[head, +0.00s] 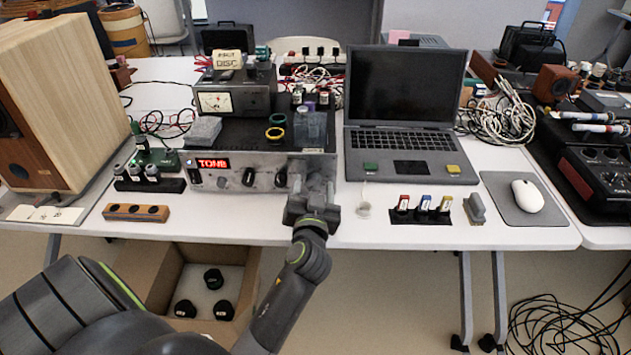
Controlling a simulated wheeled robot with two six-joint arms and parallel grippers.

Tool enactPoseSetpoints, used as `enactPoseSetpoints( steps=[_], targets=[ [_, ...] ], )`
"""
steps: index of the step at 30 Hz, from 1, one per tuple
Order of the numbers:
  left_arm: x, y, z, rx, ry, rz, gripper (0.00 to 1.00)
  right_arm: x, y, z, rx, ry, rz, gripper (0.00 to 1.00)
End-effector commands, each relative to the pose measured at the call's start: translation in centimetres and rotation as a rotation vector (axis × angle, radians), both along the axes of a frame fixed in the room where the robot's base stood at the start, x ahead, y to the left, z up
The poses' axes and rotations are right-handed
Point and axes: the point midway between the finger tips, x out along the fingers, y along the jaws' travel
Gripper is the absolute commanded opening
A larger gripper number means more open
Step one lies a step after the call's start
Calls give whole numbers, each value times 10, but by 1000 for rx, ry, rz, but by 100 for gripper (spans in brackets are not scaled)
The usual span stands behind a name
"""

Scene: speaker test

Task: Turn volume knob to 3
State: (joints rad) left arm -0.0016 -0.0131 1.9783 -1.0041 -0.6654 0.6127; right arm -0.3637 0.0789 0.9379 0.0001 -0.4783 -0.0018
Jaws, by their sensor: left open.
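The amplifier (228,182) is a silver-fronted unit with a black top on the white table. Its red display (212,163) appears to read TONE. Two dark knobs show on its front, a middle knob (248,177) and a right knob (281,178). I cannot read which one is the volume knob, nor any scale. My left gripper (313,178) is open at the right end of the amplifier's front. It covers that part of the panel, so any knob there is hidden, and I cannot tell whether it touches the panel. My right gripper is not in view.
A laptop (405,95) stands close right of my gripper, with a mouse (527,196) beyond. A wooden speaker (60,90) is at the left. A meter box (235,92) and rings sit on the amplifier. An open carton (160,280) is below the table.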

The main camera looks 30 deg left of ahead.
Motion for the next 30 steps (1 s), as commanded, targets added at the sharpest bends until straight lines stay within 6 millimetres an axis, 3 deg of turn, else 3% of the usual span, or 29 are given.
enactPoseSetpoints(
  steps=[7,17,30],
  targets=[
    [0,0,0,0,0,0,53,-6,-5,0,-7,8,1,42],
    [0,0,0,0,0,0,11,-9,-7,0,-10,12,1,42],
    [0,0,1,90,55,1,11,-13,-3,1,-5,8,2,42]
  ],
)
